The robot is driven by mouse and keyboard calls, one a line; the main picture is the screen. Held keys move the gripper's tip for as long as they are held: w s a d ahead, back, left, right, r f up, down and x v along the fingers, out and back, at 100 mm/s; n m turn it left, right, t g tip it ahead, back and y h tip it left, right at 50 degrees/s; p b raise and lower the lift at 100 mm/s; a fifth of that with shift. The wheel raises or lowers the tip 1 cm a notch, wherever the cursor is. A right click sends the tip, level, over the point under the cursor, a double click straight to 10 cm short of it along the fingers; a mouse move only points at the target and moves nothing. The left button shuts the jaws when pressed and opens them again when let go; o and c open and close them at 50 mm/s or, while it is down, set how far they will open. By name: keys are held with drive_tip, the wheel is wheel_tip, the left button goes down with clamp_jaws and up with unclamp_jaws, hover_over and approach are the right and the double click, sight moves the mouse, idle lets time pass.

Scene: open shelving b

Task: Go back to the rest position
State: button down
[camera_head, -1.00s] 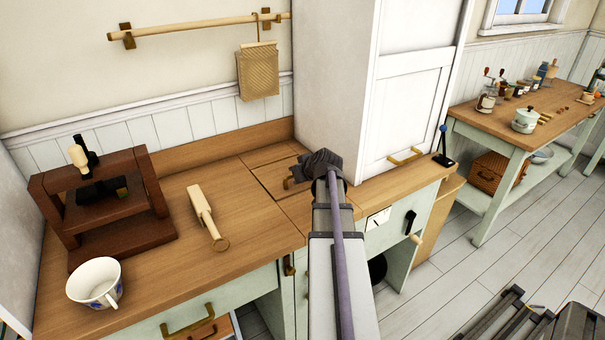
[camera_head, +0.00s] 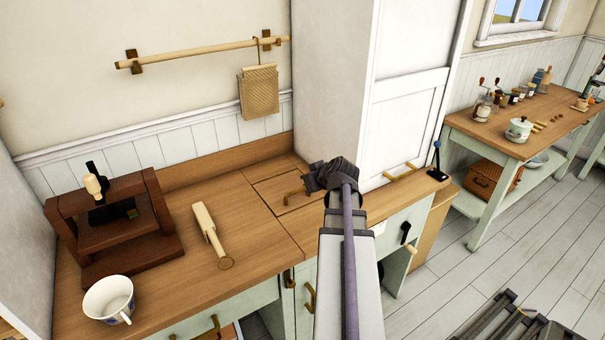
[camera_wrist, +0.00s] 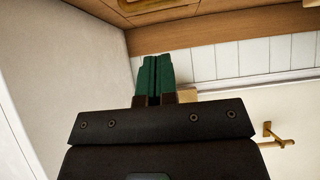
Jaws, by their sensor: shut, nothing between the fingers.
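My gripper (camera_wrist: 156,75) shows in the wrist view with its two green fingers together and nothing between them. The wrist picture looks tipped over, with the wooden counter at its top. In the head view my arm reaches up from the bottom over the counter (camera_head: 160,285). The dark wrist end (camera_head: 332,176) is above the counter, in front of the tall white cabinet (camera_head: 405,120). The fingers are hidden there.
A white cup (camera_head: 108,298), a dark wooden press (camera_head: 112,225) and a pale wooden tool (camera_head: 211,235) stand or lie on the counter at left. A small lever (camera_head: 437,160) stands at right.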

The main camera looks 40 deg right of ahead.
drive_tip(key=v, duration=0.2)
drive_tip(key=shift+s+a+r+p, duration=0.1)
drive_tip(key=shift+s+r+p, duration=0.05)
drive_tip(key=shift+s+p, duration=0.25)
drive_tip(key=a+f+g, duration=0.2)
drive_tip(key=a+g, duration=0.1)
drive_tip(key=a, duration=0.6)
drive_tip(key=s+a+f+g+y, duration=0.1)
drive_tip(key=a+f+g, duration=0.1)
drive_tip(key=a, duration=0.7)
drive_tip(key=s+a+f+m+g+y, duration=0.1)
drive_tip(key=a+g, duration=0.3)
drive_tip(key=a, duration=0.5)
drive_tip(key=shift+f, duration=0.6)
drive_tip(key=a+n, duration=0.3)
drive_tip(key=a, duration=0.9)
drive_tip(key=shift+w+n+g, duration=0.3)
drive_tip(key=shift+w+g, duration=0.1)
drive_tip(key=shift+w, duration=0.05)
drive_tip(key=shift+a, duration=0.1)
